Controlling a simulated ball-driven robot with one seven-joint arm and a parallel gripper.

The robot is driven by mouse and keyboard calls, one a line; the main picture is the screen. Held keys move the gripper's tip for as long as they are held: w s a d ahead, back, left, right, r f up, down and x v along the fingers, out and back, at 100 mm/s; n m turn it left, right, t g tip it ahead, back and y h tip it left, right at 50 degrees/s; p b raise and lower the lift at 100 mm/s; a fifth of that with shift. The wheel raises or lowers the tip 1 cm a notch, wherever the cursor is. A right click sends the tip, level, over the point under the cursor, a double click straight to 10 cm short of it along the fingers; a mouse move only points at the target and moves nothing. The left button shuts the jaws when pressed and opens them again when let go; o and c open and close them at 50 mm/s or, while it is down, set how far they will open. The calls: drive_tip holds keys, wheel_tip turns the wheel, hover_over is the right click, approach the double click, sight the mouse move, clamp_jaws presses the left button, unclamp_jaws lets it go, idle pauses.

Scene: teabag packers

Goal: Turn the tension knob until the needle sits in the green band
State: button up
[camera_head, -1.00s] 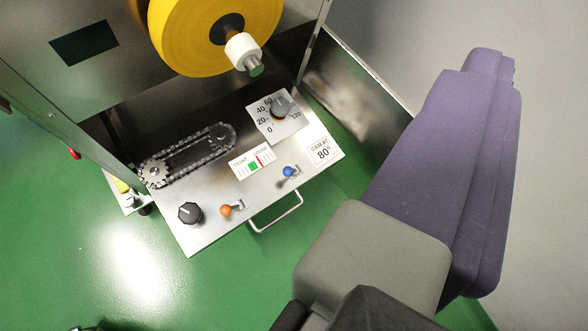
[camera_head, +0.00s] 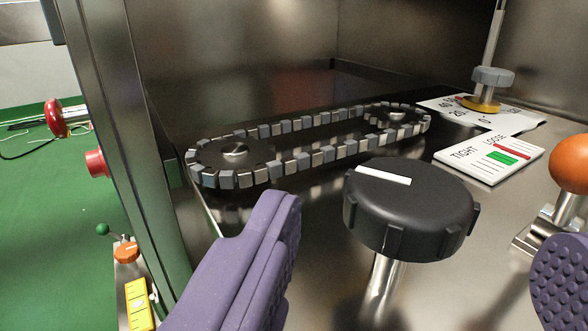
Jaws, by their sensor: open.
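The tension knob (camera_head: 415,225) is black, with ribs round its edge, a white mark on top and a metal stem. My gripper (camera_head: 428,226) is open. One purple finger shows left of the knob and the other at the right edge, with the knob between them in the picture and a visible gap on the left. The tension gauge (camera_head: 472,157) is a white plate marked TIGHT and LOOSE, behind and right of the knob. Its red needle (camera_head: 513,151) sits beside the green band (camera_head: 503,158), on the LOOSE side.
An orange ball-topped lever (camera_head: 571,163) stands close to the right finger. A chain loop (camera_head: 310,152) lies behind the knob. A grey dial knob (camera_head: 493,76) stands at the back right. A metal post (camera_head: 125,150) rises at left. A red button (camera_head: 96,163) is beyond it.

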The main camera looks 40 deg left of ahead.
sight(409, 177)
drive_tip(key=b+x, duration=0.2)
drive_tip(key=x, duration=0.4)
drive_tip(key=shift+w, duration=0.2)
drive_tip(key=c, duration=1)
